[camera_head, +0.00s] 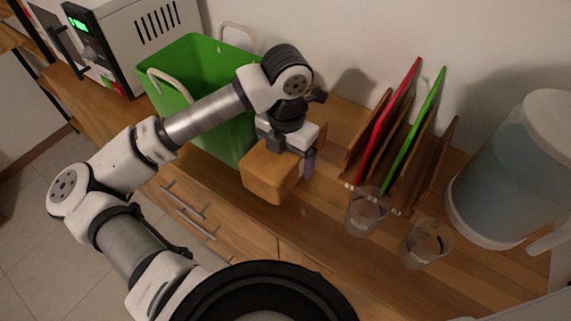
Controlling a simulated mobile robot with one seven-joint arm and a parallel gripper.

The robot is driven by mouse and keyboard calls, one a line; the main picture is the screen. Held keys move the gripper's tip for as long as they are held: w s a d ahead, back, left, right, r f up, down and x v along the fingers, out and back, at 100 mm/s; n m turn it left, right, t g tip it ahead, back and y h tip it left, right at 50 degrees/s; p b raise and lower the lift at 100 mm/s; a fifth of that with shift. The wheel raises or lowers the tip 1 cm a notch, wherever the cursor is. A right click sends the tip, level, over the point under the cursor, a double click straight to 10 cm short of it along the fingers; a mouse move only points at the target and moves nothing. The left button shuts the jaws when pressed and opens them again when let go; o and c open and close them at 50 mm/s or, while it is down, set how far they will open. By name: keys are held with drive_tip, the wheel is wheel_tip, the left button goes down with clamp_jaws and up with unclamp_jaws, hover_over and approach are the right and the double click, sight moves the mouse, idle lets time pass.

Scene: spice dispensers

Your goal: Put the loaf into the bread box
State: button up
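The loaf (269,174) is an orange-brown block at the middle of the view, at the front part of the wooden counter. My gripper (291,150) is right over it, pointing down. One grey finger reaches down along the loaf's right side; the far side is hidden by the gripper and loaf, so I cannot tell whether the fingers press on it. I cannot tell whether the loaf rests on the counter or is slightly raised. A green open-topped box (222,140) with white handles stands just left of the loaf; it is the only box-like container in view, and its inside is partly hidden by my arm.
A microwave (150,40) stands at the back left. A wooden rack (405,160) with red and green boards is right of the loaf. Two clear glasses (367,212) (427,243) and a large water dispenser (510,170) stand further right. Drawers are below the counter (335,235).

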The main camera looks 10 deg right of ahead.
sight(286, 154)
drive_tip(key=shift+f+p, duration=0.3)
drive_tip(key=shift+f, duration=2.1)
drive_tip(key=shift+f+b, duration=0.2)
drive_tip(key=shift+b, duration=0.1)
drive_tip(key=o, duration=1)
drive_tip(key=shift+o, duration=0.2)
drive_tip(key=shift+r, duration=0.15)
drive_tip(key=shift+r+p, duration=0.15)
drive_tip(key=shift+p, duration=0.25)
wheel_tip(286, 154, up, 12)
drive_tip(key=b, duration=0.2)
drive_tip(key=shift+b, duration=0.3)
